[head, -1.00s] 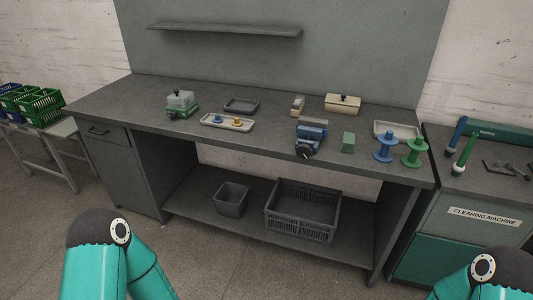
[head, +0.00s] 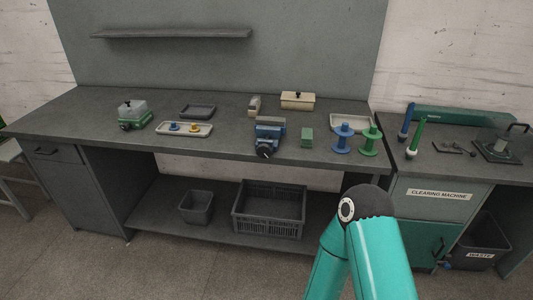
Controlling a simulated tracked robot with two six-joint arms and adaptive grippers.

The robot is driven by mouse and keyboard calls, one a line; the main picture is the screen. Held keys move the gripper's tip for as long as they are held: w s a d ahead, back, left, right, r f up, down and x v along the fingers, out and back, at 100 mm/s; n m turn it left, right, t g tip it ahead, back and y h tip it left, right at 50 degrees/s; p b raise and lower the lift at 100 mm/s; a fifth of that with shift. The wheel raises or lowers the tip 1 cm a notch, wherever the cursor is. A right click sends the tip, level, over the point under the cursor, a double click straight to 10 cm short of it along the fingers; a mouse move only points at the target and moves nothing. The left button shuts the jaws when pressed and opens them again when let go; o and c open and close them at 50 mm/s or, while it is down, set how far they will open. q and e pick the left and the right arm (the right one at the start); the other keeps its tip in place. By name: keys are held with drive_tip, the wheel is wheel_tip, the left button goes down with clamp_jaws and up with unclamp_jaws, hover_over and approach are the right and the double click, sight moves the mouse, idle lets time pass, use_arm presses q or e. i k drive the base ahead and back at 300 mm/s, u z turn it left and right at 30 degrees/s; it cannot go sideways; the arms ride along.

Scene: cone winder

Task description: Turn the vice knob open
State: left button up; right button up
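The blue vice (head: 269,134) sits on the grey workbench (head: 95,125), near its front edge and a little right of the middle. Its dark knob (head: 264,154) faces the front, at the bench edge. The knob's exact turn is too small to tell. One of my teal arms shows at the lower right, well below and in front of the bench, but its gripper is out of view. My other arm is out of view. Nothing of mine touches the vice.
A green block (head: 307,138), a blue spool (head: 342,138) and a green spool (head: 370,141) stand right of the vice. A tray with small parts (head: 185,129) lies left. A cleaning machine cabinet (head: 428,205) stands right of the bench. Floor in front is open.

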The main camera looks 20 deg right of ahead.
sight(264, 151)
drive_tip(key=u, duration=0.05)
drive_tip(key=i, duration=1)
drive_tip(key=z, duration=0.05)
